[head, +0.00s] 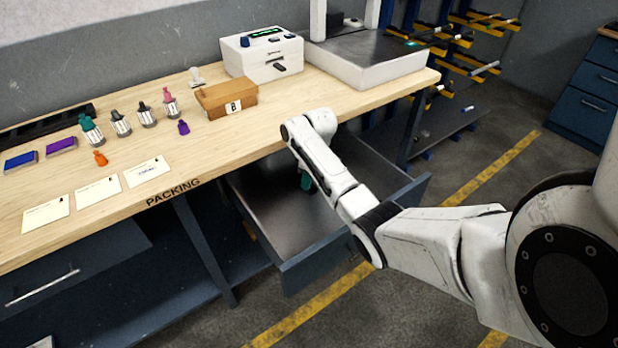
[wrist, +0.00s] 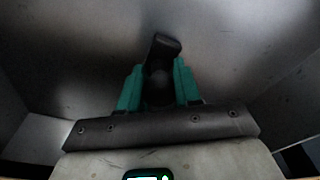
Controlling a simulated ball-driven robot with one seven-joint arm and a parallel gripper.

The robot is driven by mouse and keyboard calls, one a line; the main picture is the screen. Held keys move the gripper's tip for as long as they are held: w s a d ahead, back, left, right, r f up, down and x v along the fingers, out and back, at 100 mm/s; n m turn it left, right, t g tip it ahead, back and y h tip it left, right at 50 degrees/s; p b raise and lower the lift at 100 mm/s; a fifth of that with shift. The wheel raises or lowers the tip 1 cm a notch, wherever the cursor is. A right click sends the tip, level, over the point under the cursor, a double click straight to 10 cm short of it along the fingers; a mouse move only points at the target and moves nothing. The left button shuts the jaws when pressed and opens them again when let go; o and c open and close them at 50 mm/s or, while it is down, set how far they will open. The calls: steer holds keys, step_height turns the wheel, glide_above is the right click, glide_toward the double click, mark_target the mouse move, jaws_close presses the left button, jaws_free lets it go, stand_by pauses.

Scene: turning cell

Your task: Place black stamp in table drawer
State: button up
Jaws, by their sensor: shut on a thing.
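The black stamp (wrist: 163,55) is between the two green fingers of my gripper (wrist: 159,88) in the wrist view. My gripper is shut on it. The grey metal inside of the table drawer (wrist: 235,60) fills the view around and beyond it. In the head view the drawer (head: 320,242) is pulled out under the packing table, and my arm reaches down into it. A bit of a green finger (head: 306,182) shows inside the drawer there; the stamp is hidden behind my arm. I cannot tell whether the stamp touches the drawer floor.
The packing table (head: 222,150) overhangs the back of the drawer. On it stand several coloured stamps, ink pads, white cards (head: 97,191), a cardboard box (head: 226,98), a white device (head: 262,57) and a scale. The front part of the drawer looks empty.

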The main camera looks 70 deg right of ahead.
mark_target(314, 186)
steer(key=shift+f, duration=0.2)
steer(key=o, duration=0.9)
steer(key=shift+c, duration=0.2)
steer(key=shift+r, duration=0.1)
step_height(314, 186, up, 12)
steer(key=s, duration=0.1)
steer(key=shift+s, duration=0.25)
steer(key=shift+r, duration=0.1)
